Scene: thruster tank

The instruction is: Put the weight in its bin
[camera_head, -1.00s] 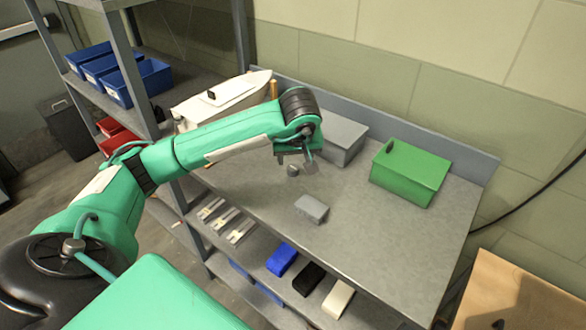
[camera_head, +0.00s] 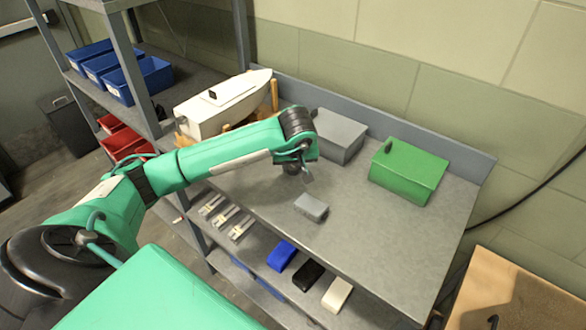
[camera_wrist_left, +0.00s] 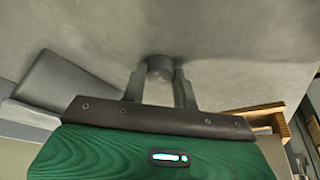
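The weight is a small dark grey cylinder (camera_head: 291,168) on or just above the workbench, partly hidden by my left gripper in the head view. In the left wrist view the weight (camera_wrist_left: 160,68) sits between the two fingertips, with no clear gap on either side. My left gripper (camera_head: 299,177) points down over it, and its fingers (camera_wrist_left: 160,80) look closed in on it. A grey bin (camera_head: 338,138) stands behind the gripper and a green bin (camera_head: 408,175) stands to its right. I cannot tell which is the weight's bin. My right gripper is not in view.
A small grey block (camera_head: 311,207) lies just in front of the gripper. A white boat model (camera_head: 222,104) on a wooden stand is at the left. Blue, black and white blocks (camera_head: 307,276) lie on the lower shelf. The right of the bench (camera_head: 385,235) is clear.

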